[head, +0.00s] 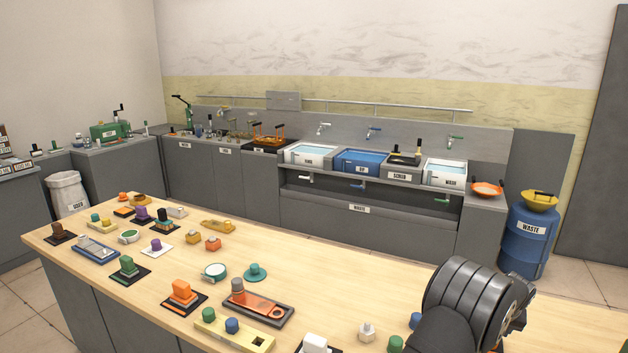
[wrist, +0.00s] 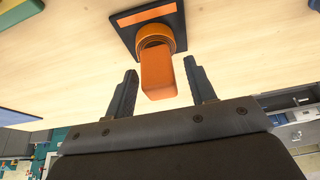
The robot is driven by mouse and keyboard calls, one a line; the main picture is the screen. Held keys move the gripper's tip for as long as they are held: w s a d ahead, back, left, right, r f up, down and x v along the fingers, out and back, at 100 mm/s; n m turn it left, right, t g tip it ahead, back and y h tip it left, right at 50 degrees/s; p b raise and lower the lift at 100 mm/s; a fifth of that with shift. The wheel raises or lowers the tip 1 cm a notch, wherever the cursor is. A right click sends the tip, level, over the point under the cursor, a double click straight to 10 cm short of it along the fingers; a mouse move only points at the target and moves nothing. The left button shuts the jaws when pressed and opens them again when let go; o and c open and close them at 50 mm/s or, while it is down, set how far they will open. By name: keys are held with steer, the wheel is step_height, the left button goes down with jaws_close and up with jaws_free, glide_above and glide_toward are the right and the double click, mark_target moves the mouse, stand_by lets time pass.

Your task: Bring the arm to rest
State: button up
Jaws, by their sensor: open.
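In the wrist view my gripper (wrist: 160,65) is open, with one dark finger on each side and a clear gap between them. An orange block (wrist: 157,70) with a round collar shows in the gap, standing on a dark square pad (wrist: 124,33) with an orange strip. The fingers do not touch it in the picture; I cannot tell how far it is beyond them. In the head view a dark part of my arm fills the lower right, and the gripper's fingers are not visible there.
The wooden bench (head: 130,270) carries several jigs, among them an orange block on a dark pad (head: 182,292), a grey and orange plate (head: 258,302) and a yellow plate with pegs (head: 235,333). Sinks (head: 360,160) and a blue waste drum (head: 527,240) stand behind.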

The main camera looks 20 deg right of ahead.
steer(key=shift+x, duration=0.75)
steer(key=shift+r, duration=0.1)
steer(key=shift+r, duration=0.15)
